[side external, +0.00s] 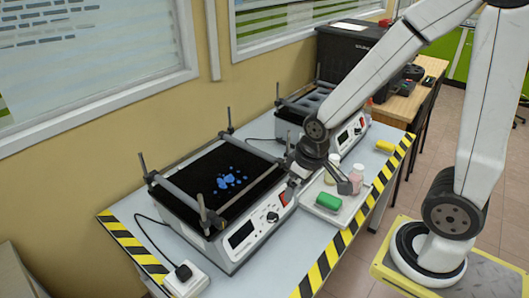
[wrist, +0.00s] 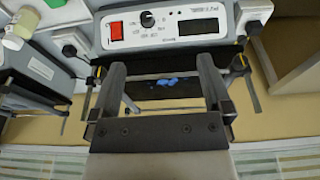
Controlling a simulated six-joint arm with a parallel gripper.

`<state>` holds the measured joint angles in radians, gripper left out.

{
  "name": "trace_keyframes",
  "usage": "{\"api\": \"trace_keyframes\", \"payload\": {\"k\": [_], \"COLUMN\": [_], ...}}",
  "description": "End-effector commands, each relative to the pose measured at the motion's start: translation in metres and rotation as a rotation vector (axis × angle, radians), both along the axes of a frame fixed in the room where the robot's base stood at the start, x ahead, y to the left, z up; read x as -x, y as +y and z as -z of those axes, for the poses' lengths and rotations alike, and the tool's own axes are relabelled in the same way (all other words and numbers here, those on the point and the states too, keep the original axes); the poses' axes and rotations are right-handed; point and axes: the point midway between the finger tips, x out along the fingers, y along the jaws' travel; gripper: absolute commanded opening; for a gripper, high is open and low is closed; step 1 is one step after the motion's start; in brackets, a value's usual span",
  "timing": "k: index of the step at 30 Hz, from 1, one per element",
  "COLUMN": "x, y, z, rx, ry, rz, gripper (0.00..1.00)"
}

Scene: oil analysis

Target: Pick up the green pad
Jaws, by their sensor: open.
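The green pad (side external: 328,201) lies on a small white tray (side external: 322,213) at the front edge of the table in the side view. My gripper (wrist: 160,75) is open in the wrist view, its two fingers wide apart with nothing between them. In the side view my gripper (side external: 318,172) hangs above and behind the green pad, apart from it.
The near shaker (side external: 240,240) with blue spots on its black top stands left of the pad; a second shaker (side external: 350,135) stands behind. A pink bottle (side external: 356,181) stands close to the pad. A yellow block (side external: 385,146) lies farther right.

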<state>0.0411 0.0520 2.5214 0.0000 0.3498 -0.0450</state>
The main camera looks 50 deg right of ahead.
Motion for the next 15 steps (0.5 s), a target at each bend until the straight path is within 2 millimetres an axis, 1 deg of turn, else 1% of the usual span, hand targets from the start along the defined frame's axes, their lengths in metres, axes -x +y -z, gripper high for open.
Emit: {"api": "trace_keyframes", "payload": {"k": [5, 8, 12, 15], "x": [-0.019, -0.029, -0.042, -0.047], "y": [-0.028, -0.049, -0.083, -0.108], "z": [0.014, 0.026, 0.046, 0.062], "rx": [0.015, 0.023, 0.03, 0.033], "ry": [0.031, 0.053, 0.084, 0.106], "rz": [0.003, 0.0, -0.006, -0.011], "gripper": [1.0, 1.0, 1.0, 1.0]}}
